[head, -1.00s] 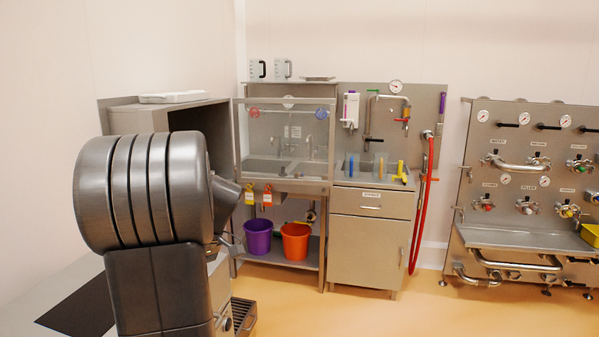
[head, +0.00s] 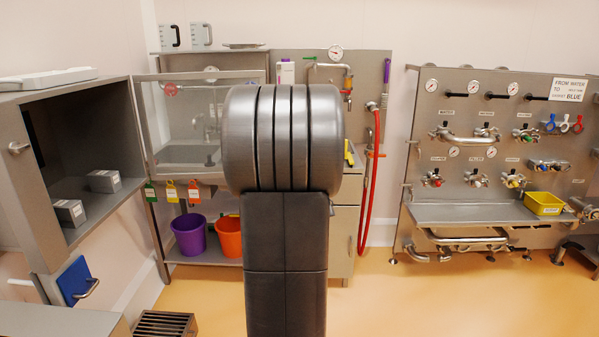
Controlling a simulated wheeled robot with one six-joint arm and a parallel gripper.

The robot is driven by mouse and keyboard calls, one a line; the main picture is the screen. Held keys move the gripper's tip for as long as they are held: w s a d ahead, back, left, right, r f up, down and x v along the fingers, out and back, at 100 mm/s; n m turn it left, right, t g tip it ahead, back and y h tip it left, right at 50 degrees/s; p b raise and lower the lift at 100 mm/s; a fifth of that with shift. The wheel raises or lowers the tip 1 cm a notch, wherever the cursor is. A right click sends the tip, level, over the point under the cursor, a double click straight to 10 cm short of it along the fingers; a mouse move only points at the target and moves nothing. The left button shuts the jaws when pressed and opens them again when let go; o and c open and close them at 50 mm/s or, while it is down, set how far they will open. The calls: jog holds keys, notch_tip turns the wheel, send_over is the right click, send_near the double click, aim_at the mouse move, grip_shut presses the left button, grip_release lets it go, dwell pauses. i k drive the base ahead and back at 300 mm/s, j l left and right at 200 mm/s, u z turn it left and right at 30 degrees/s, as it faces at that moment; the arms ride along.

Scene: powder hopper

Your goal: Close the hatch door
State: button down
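A grey metal cabinet (head: 75,106) at the left has an open front. Two small grey boxes (head: 104,181) (head: 69,213) stand inside it. A metal panel with a round-ended handle (head: 18,147) shows at its left side; I cannot tell for certain whether this panel is the hatch door swung open. A framed clear panel (head: 182,127) stands right of the cabinet, in front of a sink; I cannot tell if it is hinged. My arm fills the middle of the head view, and my gripper is not in view, hidden or out of frame.
Purple (head: 189,234) and orange (head: 229,237) buckets stand on a low shelf. A blue panel with a handle (head: 76,281) is under the cabinet. A slatted grate (head: 166,324) lies low at left. A valve panel (head: 470,190) stands at right, with clear floor before it.

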aim_at(137, 79)
jog(key=i+l+z, duration=0.15)
jog(key=i, duration=0.7)
jog(key=i+l+z, duration=0.2)
jog(key=i, duration=0.6)
